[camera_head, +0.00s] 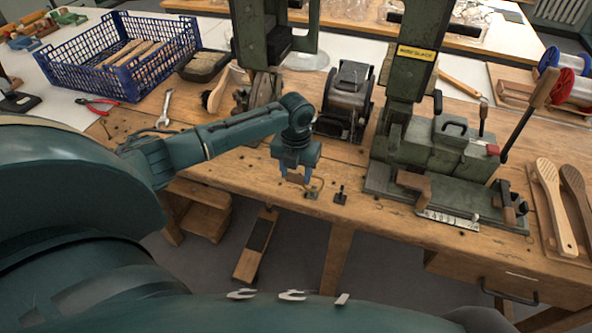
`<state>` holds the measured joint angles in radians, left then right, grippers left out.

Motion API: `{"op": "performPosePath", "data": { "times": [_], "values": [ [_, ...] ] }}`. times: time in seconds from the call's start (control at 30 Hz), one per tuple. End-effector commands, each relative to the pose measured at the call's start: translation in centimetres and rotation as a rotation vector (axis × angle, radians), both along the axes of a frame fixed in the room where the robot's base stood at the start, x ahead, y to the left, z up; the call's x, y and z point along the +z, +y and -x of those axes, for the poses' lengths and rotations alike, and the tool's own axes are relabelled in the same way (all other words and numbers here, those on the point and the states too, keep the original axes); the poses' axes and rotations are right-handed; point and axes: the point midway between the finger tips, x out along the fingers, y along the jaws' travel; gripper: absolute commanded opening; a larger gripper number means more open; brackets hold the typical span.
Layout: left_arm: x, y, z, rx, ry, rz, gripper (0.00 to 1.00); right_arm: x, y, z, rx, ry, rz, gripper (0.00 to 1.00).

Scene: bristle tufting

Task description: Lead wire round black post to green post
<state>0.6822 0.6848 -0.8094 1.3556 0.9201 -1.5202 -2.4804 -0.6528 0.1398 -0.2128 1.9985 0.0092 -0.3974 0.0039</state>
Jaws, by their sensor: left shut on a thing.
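My left gripper (295,178) points down over the front edge of the wooden bench, shut on the wire. The thin brass-coloured wire (320,184) shows as a small curve just right of the fingertips; the held part is too small to make out. A small black post (341,194) stands on the bench to the right of the gripper, apart from it. A small post on a dark base (312,193) stands closer to the fingertips, beside the wire; its green colour is hard to tell. My right gripper is not in view.
A green machine (440,150) with a lever stands to the right, and a black motor-like device (348,95) behind the posts. A blue crate (110,60), red pliers (98,103) and a wrench (165,108) lie at left. Wooden brush backs (553,200) lie far right.

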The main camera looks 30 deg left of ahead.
Motion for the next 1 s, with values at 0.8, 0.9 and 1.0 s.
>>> {"op": "performPosePath", "data": {
  "times": [0.8,0.9,1.0],
  "values": [
    [0.03,-0.04,-0.02,0.000,0.000,0.000,0.25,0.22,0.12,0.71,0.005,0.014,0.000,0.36],
    [0.02,-0.04,-0.02,0.000,0.000,0.000,0.25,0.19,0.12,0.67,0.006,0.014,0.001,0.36],
    [0.02,-0.04,-0.02,0.000,0.000,0.000,0.25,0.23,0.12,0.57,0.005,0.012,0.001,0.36]
  ]
}}
